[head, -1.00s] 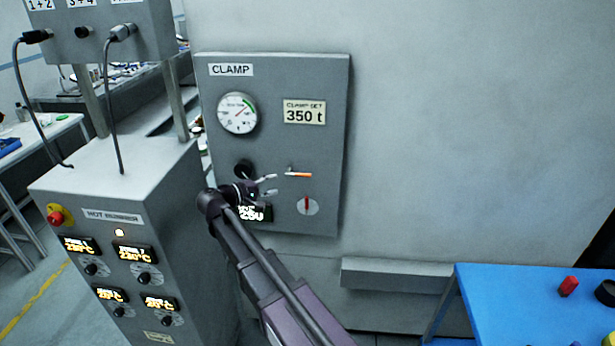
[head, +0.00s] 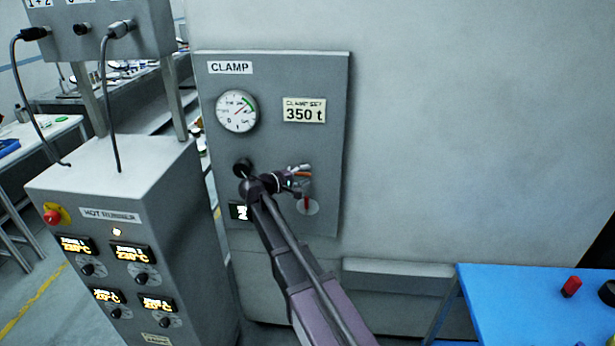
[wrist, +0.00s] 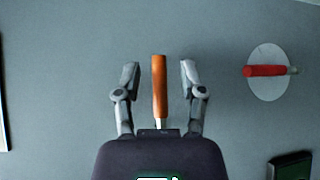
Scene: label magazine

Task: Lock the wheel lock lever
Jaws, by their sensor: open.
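An orange-handled lever (head: 301,168) sits on the grey clamp panel (head: 275,145), right of a black knob (head: 243,168). I cannot read any label naming it as the wheel lock lever. In the wrist view the orange handle (wrist: 160,100) lies between the two fingers of my gripper (wrist: 160,72), with a gap on each side. The gripper is open and holds nothing. In the head view my gripper (head: 298,181) is at the panel and hides part of the lever and its base.
A red lever on a white disc (head: 313,208) sits just below; it shows at right in the wrist view (wrist: 262,71). The hot runner cabinet (head: 150,220) stands left, a blue table (head: 500,300) right.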

